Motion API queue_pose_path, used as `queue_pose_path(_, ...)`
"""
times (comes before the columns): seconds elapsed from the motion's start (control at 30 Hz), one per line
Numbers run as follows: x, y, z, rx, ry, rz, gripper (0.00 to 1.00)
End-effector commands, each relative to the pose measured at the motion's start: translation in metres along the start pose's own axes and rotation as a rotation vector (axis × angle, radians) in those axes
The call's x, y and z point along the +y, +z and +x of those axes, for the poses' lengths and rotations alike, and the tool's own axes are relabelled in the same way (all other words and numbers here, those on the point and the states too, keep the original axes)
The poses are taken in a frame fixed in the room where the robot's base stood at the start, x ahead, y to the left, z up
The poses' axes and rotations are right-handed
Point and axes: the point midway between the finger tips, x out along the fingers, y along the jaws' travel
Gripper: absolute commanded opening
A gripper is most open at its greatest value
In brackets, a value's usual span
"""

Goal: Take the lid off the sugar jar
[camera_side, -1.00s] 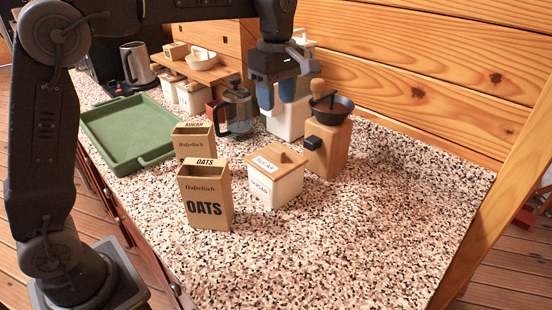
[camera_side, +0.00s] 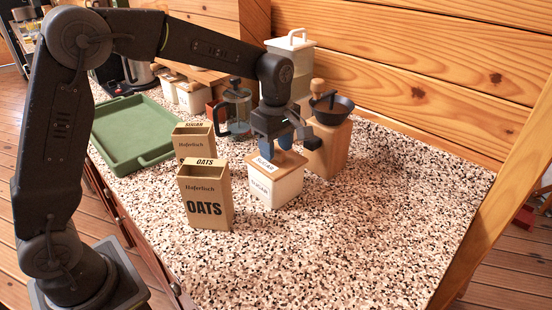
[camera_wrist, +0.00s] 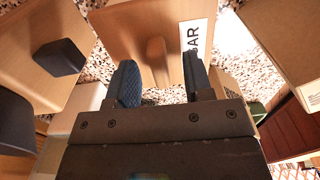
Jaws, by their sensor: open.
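The sugar jar (camera_side: 278,191) is a white square jar with a SUGAR label, standing on the speckled counter. Its wooden lid (camera_side: 259,173) sits on top of it, with its own SUGAR label. In the wrist view the lid (camera_wrist: 133,25) has a raised wooden bar handle (camera_wrist: 157,62). My gripper (camera_side: 276,148) is right over the lid, pointing down. In the wrist view its two blue fingers (camera_wrist: 160,84) are apart, one on each side of the handle, with gaps between. The handle is mostly hidden by the fingers in the side view.
A wooden coffee grinder (camera_side: 328,147) stands close behind and right of the jar. An open OATS box (camera_side: 206,197) and a second box (camera_side: 191,143) stand to the left. A French press (camera_side: 236,108) and green tray (camera_side: 124,167) lie farther back. The right counter is clear.

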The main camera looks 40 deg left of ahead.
Motion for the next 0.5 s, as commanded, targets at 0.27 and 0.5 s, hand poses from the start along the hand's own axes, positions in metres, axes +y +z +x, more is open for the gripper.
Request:
queue_pose_path(0.27,0.0,0.0,0.0003,0.0,0.001,0.0,0.4)
queue_pose_path(0.5,0.0,0.0,0.0,0.0,0.001,0.0,0.17)
